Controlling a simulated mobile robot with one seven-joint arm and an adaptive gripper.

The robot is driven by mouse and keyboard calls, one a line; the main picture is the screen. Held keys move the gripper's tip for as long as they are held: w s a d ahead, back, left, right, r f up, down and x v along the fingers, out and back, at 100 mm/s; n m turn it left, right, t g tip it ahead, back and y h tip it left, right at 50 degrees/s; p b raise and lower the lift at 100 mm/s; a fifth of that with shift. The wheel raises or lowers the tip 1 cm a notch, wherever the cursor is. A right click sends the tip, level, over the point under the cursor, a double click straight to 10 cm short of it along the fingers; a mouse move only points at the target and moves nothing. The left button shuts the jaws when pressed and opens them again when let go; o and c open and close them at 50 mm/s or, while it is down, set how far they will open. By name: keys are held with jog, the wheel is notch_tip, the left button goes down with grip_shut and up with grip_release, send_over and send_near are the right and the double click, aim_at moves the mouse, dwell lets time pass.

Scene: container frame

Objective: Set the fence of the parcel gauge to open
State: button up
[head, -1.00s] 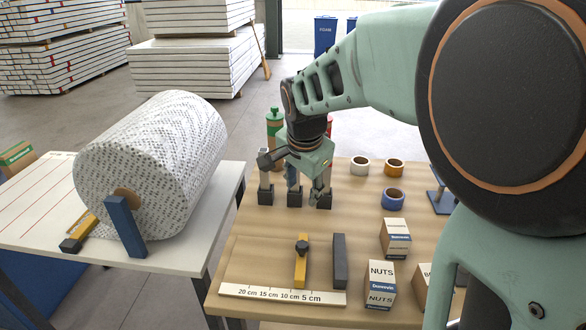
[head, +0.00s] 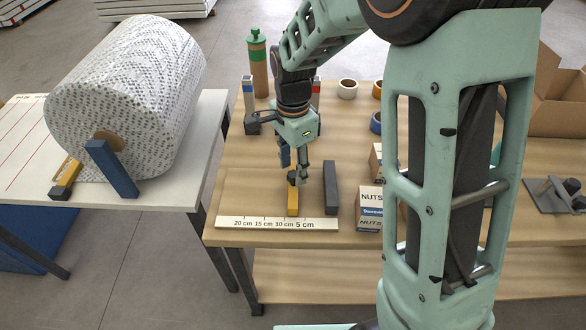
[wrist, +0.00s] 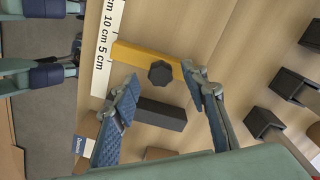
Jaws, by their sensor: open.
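The parcel gauge has a white scale strip (head: 270,223) marked 20 cm to 5 cm along the table's front edge. Its fence, a yellow bar (head: 293,205), stands square to the strip between the 10 cm and 5 cm marks. A dark grey bar (head: 331,188) lies to its right, with a gap. In the wrist view the yellow bar (wrist: 134,55) carries a black knob (wrist: 161,73), and the grey bar (wrist: 160,113) lies beside it. My gripper (head: 293,170) is open over the fence. In the wrist view its fingertips (wrist: 160,76) are on either side of the knob; contact cannot be told.
A NUTS box (head: 370,207) stands right of the grey bar. Tape rolls (head: 347,89) and a green-capped bottle (head: 257,65) stand farther back. Several dark square holders (wrist: 263,122) show in the wrist view. A large wrapped roll (head: 125,95) rests on the left table.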

jog(key=shift+f, duration=0.65)
grip_shut()
